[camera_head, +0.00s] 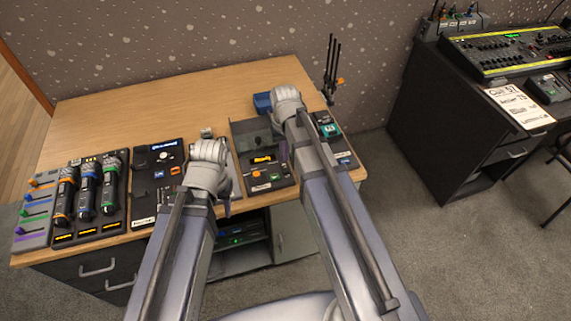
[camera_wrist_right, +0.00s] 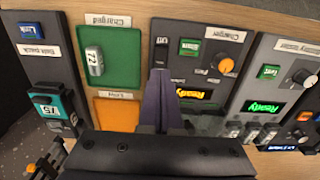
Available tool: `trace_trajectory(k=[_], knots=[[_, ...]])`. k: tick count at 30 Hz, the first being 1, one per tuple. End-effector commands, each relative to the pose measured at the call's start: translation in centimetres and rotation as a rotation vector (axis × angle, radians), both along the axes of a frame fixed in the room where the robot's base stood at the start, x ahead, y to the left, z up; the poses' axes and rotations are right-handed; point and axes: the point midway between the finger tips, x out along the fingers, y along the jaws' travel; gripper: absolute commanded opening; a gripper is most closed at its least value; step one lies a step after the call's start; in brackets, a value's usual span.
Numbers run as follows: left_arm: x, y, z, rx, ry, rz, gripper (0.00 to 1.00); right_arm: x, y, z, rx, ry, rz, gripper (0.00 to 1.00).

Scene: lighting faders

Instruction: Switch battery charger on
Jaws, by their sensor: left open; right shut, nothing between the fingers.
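The charger panel (camera_head: 262,150) is on the wooden desk, with an orange-lit display, an orange knob and a green button. In the right wrist view the charger (camera_wrist_right: 208,75) appears upside down, with a yellow lit "Ready" display. Its dark rocker switch (camera_wrist_right: 162,52) is beside the green button. My right gripper (camera_wrist_right: 160,75) is shut and empty, its purple fingertips at or just short of the switch; contact is unclear. In the head view my right arm hides the switch. My left gripper (camera_head: 228,205) is open and empty, left of the charger near the desk's front edge.
A green "Charged" bay (camera_wrist_right: 122,60) holding a battery marked 72 and an orange bay (camera_wrist_right: 116,113) lie beside the charger. Flashlights (camera_head: 87,190) and faders (camera_head: 36,212) fill the desk's left.

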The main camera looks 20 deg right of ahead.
Motion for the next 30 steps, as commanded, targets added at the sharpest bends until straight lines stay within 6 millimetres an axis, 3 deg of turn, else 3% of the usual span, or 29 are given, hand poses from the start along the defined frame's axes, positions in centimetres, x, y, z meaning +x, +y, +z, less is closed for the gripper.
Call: trace_trajectory(k=[12,22,26,30], knots=[[0.0,0.0,3.4,0.000,0.000,0.000,0.50,0.0,0.0,3.4,0.000,0.000,0.000,0.00],[0.0,0.0,3.3,0.000,0.000,0.000,0.50,-0.2,0.2,3.3,-0.001,0.001,0.005,0.00],[0.0,0.0,3.3,0.000,0.000,0.000,0.50,-3.4,3.0,3.3,-0.018,0.010,0.065,0.00],[0.0,0.0,3.3,0.000,0.000,0.000,0.50,-8.6,7.0,3.3,-0.055,0.026,0.173,0.00]])
